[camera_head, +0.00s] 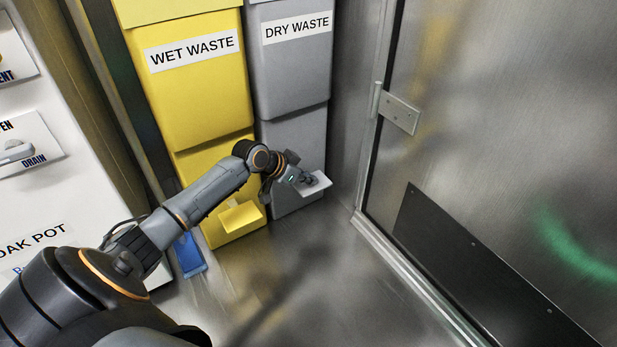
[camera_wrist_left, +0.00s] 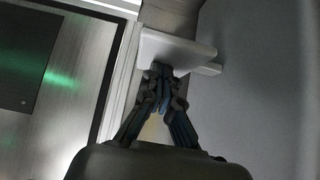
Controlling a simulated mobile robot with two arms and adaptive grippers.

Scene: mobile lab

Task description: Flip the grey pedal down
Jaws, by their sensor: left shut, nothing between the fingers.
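The grey pedal (camera_head: 319,186) sticks out near the foot of the grey DRY WASTE bin (camera_head: 288,150). It also shows as a pale ledge in the left wrist view (camera_wrist_left: 172,48). My left gripper (camera_head: 312,180) is shut and empty. In the head view its fingertips overlap the pedal. In the left wrist view the closed fingertips (camera_wrist_left: 160,68) are right at the pedal's edge; I cannot tell whether they touch it. My left wrist hides part of the bin front beside the pedal. My right gripper is not in view.
The yellow WET WASTE bin (camera_head: 195,85) with its yellow pedal (camera_head: 240,217) stands to the left. A blue pedal (camera_head: 188,254) is further left by a white cabinet (camera_head: 50,160). A metal door (camera_head: 490,120) stands to the right. The floor (camera_head: 320,280) in front is clear.

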